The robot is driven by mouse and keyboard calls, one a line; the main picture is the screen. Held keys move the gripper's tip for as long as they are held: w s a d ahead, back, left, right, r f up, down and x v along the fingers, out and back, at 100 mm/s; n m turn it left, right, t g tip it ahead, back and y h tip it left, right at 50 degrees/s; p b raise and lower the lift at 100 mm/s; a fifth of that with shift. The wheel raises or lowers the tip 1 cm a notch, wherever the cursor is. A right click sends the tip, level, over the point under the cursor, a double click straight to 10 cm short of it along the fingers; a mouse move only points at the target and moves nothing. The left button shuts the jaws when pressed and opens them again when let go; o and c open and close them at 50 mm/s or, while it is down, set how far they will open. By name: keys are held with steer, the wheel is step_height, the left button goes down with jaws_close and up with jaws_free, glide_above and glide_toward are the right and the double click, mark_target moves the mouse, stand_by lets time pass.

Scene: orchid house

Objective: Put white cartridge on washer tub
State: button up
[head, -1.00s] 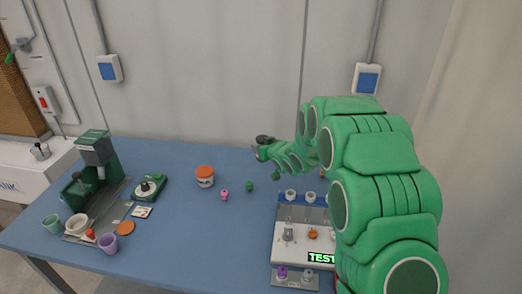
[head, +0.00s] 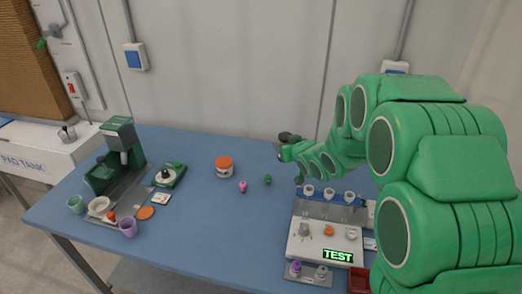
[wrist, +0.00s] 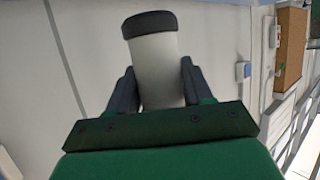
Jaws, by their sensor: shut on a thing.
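The white cartridge (wrist: 157,75) is a white cylinder with a dark cap. In the wrist view it stands between the two dark fingers of my gripper (wrist: 157,88), which is shut on it. In the head view my gripper (head: 287,146) is raised over the back of the blue table, near the wall; the cartridge is hard to make out there. A white basin lettered PAD TANK (head: 40,150) stands beyond the table's left end, far from my gripper. It may be the washer tub; I cannot be sure.
The blue table (head: 205,220) holds a green coffee-type machine (head: 122,140) with cups at left, an orange-lidded jar (head: 224,168), small pink and green items, and a white test rack (head: 315,245) at right. The table's middle front is clear. A wall stands close behind.

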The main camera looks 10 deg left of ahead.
steer(key=s+a+r+n+g+y, duration=0.1)
steer(key=s+a+r, duration=0.2)
steer(key=s+a, duration=0.35)
steer(key=s+a+r+n+y, duration=0.1)
steer(key=s+a+r, duration=0.2)
steer(key=a, duration=0.7)
glide_above(224, 161)
steer(key=shift+g, duration=0.3)
steer(key=shift+f, duration=6.3)
steer(key=shift+a+f, duration=0.1)
steer(key=shift+f, duration=0.05)
steer(key=o, duration=1)
steer(key=shift+o, duration=0.2)
